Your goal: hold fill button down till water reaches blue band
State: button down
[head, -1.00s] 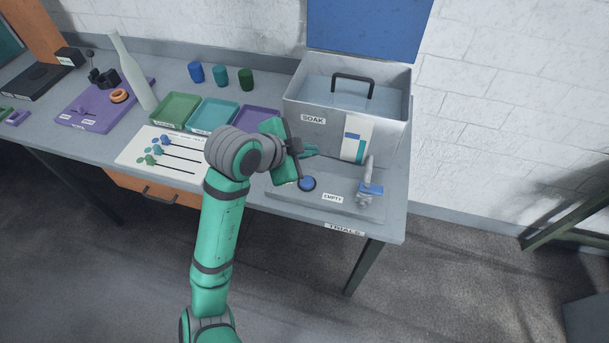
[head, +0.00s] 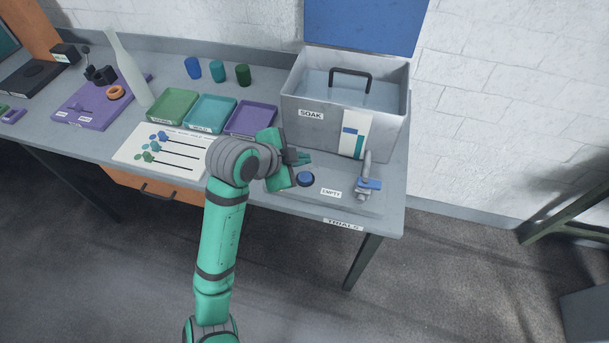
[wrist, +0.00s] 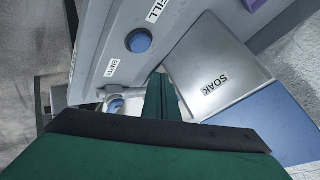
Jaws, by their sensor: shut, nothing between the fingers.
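The blue round fill button (head: 306,179) sits in a dark ring on the grey plate in front of the SOAK tank. In the wrist view the button (wrist: 139,41) shows uncovered beside the FILL label (wrist: 155,8). My gripper (head: 304,159) is shut and empty, just behind the button in the head view and apart from it in the wrist view (wrist: 166,97). The SOAK tank (head: 300,128) has a white gauge panel (head: 349,147) with a blue band (head: 350,131) and a teal column beside it. The exact water level is too small to read.
A tap with a blue handle (head: 371,183) stands right of the EMPTY label (head: 331,192). Green, teal and purple trays (head: 252,132) lie left of the tank. Three cups and a pale bottle (head: 130,70) stand further back and left.

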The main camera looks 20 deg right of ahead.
send_over(302, 180)
jog(key=shift+w+f, duration=0.2)
jog(key=shift+f, duration=1.9)
jog(key=shift+s+d, duration=0.1)
jog(key=shift+d, duration=0.1)
jog(key=shift+a, duration=0.15)
jog(key=shift+a, duration=0.1)
jog(key=shift+d, duration=0.2)
jog(key=shift+a, duration=0.1)
jog(key=shift+a+f, duration=0.1)
